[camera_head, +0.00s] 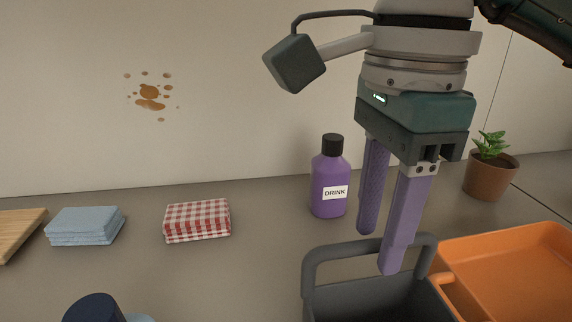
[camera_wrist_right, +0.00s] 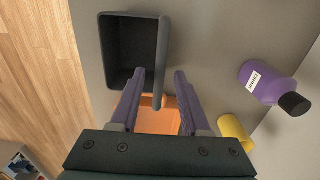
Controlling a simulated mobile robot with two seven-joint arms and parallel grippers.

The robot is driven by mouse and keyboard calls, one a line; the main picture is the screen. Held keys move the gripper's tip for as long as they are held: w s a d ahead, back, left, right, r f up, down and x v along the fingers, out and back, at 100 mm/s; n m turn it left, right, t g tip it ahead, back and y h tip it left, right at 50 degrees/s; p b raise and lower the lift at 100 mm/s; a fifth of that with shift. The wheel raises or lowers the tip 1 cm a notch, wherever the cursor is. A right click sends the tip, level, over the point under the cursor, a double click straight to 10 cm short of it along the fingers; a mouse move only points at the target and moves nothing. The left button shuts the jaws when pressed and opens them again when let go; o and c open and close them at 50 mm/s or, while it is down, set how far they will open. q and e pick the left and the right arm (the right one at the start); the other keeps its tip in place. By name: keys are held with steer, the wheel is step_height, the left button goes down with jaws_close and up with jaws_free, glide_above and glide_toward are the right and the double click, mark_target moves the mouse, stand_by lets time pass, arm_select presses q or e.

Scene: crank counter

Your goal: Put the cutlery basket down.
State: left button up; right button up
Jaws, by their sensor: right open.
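The cutlery basket (camera_head: 375,303) is dark grey with a raised handle (camera_head: 330,250). It appears to stand on the grey counter, cut off by the bottom of the head view. In the right wrist view the basket (camera_wrist_right: 131,54) looks empty where its inside shows. My right gripper (camera_head: 379,253) is open, with purple fingers pointing down. In the right wrist view the handle bar lies between its spread fingertips (camera_wrist_right: 160,75), with a gap on each side. My left gripper is not in view.
An orange tray (camera_head: 515,285) is close right of the basket. A purple drink bottle (camera_head: 328,180) stands behind it, a potted plant (camera_head: 489,178) at back right. A checked cloth (camera_head: 197,220), a blue cloth (camera_head: 85,226) and a wooden board (camera_head: 18,232) lie left. The wrist view shows a yellow object (camera_wrist_right: 236,132).

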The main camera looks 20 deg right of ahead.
steer(key=shift+r, duration=2.15)
